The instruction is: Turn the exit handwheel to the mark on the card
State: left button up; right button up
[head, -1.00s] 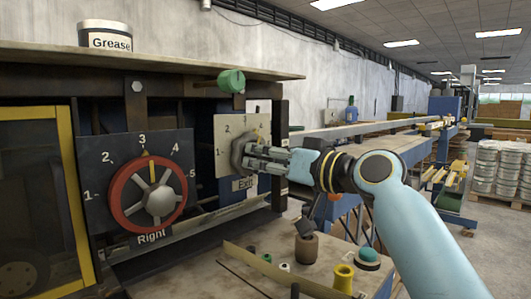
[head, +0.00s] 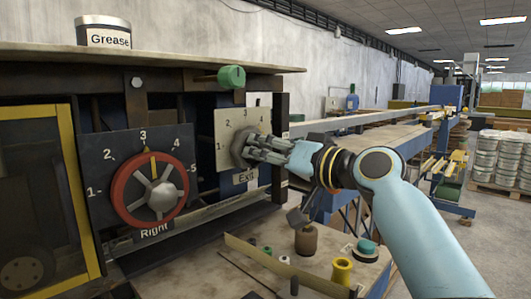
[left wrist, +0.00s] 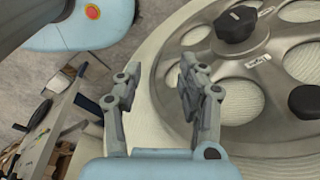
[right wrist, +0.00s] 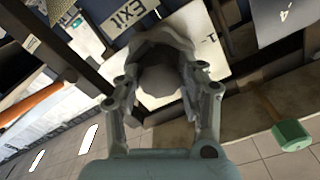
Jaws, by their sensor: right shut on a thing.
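The exit handwheel (head: 241,149) is a small grey wheel in front of a pale plate (head: 226,125) with numbers, above a label reading Exit (head: 246,176). My right gripper (head: 256,148) is closed around its rim; in the right wrist view both fingers (right wrist: 162,92) straddle the grey wheel (right wrist: 165,60). The fingers and wheel hide part of the dial, and I cannot read the wheel's setting. I cannot make out a card with a mark. My left gripper (left wrist: 160,70) is open and empty beside a large grey spoked disc (left wrist: 245,65); it is not in the head view.
A red handwheel (head: 150,193) labelled Right is left of the exit one, its yellow pointer near 3. Below stands a bench (head: 250,265) with a yellow spool (head: 341,271) and several small parts. A Grease tin (head: 104,32) sits on top.

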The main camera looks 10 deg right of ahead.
jog(key=o, duration=1.2)
jog(key=v, duration=1.2)
jog(key=shift+f, duration=0.1)
